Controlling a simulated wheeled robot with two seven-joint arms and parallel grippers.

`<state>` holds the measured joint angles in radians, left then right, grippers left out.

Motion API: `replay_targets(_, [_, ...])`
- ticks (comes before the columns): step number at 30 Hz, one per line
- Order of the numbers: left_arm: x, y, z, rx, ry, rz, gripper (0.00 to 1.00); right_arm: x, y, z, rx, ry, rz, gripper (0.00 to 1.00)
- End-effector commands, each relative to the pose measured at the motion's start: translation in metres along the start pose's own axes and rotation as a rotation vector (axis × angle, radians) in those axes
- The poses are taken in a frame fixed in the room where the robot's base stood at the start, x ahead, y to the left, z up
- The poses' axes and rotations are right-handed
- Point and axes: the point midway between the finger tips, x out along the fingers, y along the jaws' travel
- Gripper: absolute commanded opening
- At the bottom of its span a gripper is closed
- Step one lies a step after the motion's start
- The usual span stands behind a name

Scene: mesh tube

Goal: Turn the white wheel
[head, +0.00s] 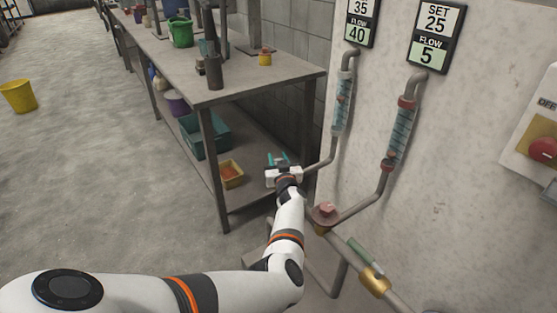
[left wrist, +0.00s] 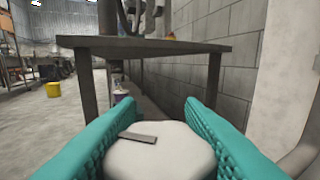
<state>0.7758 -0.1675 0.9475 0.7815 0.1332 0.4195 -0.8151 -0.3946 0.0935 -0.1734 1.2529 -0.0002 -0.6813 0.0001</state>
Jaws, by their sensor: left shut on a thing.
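The white wheel (left wrist: 160,157) fills the lower middle of the left wrist view, with a grey bar mark (left wrist: 138,137) on its top lying roughly left to right. The teal fingers of my left gripper (left wrist: 155,125) stand on either side of it and are shut on it. In the head view my left gripper (head: 278,160) is at the lower end of the left pipe, and I cannot make out the wheel there. The left sign (head: 360,20) reads 35 over FLOW 40. My right gripper is not in view.
A red wheel (head: 325,213) sits on the pipe to the right of my left gripper. The right sign (head: 436,36) reads SET 25, FLOW 5. A metal workbench (head: 235,82) with bins on its lower shelf stands close on the left. A yellow bucket (head: 18,96) is on the floor.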

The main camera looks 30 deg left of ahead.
Motion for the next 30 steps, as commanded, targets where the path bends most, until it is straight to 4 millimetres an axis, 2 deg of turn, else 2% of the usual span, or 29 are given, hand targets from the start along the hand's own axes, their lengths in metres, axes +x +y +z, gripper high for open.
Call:
replay_targets(14, [-0.0006,-0.0004,-0.0011,0.001,0.002,0.014,0.12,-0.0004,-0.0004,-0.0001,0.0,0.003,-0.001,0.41])
replay_targets(15, [-0.0006,-0.0003,-0.0011,0.001,0.002,0.014,0.38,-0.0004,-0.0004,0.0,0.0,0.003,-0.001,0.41])
replay_targets(18, [-0.0005,-0.0002,-0.0009,0.001,0.001,0.014,0.55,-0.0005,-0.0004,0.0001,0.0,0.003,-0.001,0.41])
replay_targets(19, [-0.0005,-0.0002,-0.0008,0.001,0.001,0.014,0.57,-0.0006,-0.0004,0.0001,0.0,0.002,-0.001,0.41])
replay_targets(30, [-0.0005,0.001,0.0003,0.0,0.0,0.015,0.57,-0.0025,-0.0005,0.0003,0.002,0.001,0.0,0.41])
